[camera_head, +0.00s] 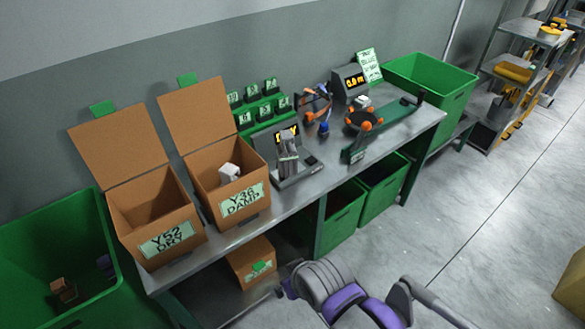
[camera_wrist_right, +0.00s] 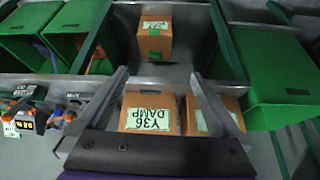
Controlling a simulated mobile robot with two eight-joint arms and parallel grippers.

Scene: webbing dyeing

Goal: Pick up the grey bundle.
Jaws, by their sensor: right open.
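The grey bundle (camera_head: 289,146) is a strapped, folded bundle standing upright on a grey device (camera_head: 300,172) with a lit amber display, in the middle of the bench in the head view. I cannot make the bundle out clearly in the right wrist view. My right gripper (camera_wrist_right: 160,76) is open and empty, with its two grey fingers spread. In the head view, my grey and purple right arm is low in the picture, in front of the bench and apart from the bundle; its fingertips do not show clearly there. My left gripper is not in view.
Open cardboard boxes marked Y52 DRY (camera_head: 167,243) and Y36 DAMP (camera_head: 241,203) stand left of the device; the latter holds a white piece (camera_head: 229,172). Green numbered tags (camera_head: 262,103) stand behind. Floor (camera_head: 480,220) is clear.

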